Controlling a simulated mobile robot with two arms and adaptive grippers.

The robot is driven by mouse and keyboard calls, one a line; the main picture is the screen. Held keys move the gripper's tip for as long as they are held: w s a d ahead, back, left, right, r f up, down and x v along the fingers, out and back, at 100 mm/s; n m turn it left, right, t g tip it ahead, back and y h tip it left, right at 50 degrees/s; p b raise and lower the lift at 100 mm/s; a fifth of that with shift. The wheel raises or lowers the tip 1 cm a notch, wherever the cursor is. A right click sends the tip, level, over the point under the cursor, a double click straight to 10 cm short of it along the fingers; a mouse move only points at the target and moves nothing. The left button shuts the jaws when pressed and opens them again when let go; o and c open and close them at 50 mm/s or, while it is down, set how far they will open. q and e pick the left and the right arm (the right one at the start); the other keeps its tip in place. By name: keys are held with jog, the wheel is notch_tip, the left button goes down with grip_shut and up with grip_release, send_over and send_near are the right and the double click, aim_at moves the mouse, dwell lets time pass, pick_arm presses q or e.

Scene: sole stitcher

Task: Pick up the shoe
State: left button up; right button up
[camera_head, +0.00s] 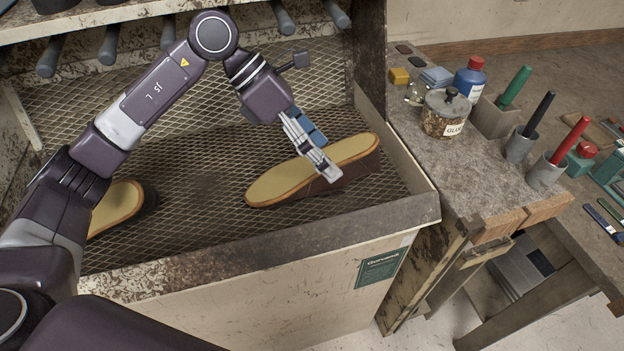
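A shoe (275,187) lies sole up on the mesh floor of the machine's tray, right of centre. Its sole is tan and its side is dark brown. My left gripper (328,173) reaches down over the middle of this shoe, its fingers at the near edge of the sole. Whether the fingers grip it or only touch it cannot be made out. A second shoe (117,207) with the same tan sole lies at the left, partly hidden behind my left arm. My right gripper is not in view.
The tray has a raised front rim (300,240) and a right side wall. A bench (440,160) at the right holds a glue jar (446,115), a blue bottle (469,80) and tool handles in holders. Grey rollers (108,45) hang above the back. The mesh between the shoes is clear.

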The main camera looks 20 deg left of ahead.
aim_at(304, 168)
pick_arm(q)
jog(key=a+y, duration=0.1)
jog(key=a, duration=0.1)
jog(key=w+a+f+y, duration=0.1)
jog(key=a, duration=0.2)
jog(key=a+f+y, duration=0.1)
jog(key=a, duration=0.1)
jog(key=shift+w+a+b, duration=0.15)
jog(key=shift+a+b, duration=0.1)
jog(key=shift+b, duration=0.1)
jog(key=shift+f, duration=0.35)
jog(key=p+x, duration=0.1)
jog(key=x, duration=0.2)
jog(key=p+x, duration=0.1)
jog(key=x, duration=0.2)
jog(key=shift+w+d+f, duration=0.2)
jog(key=shift+w+d, duration=0.05)
jog(key=shift+d, duration=0.25)
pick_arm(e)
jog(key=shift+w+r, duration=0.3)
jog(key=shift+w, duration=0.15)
pick_arm(q)
jog(key=shift+c, duration=0.6)
jog(key=c, duration=1.4)
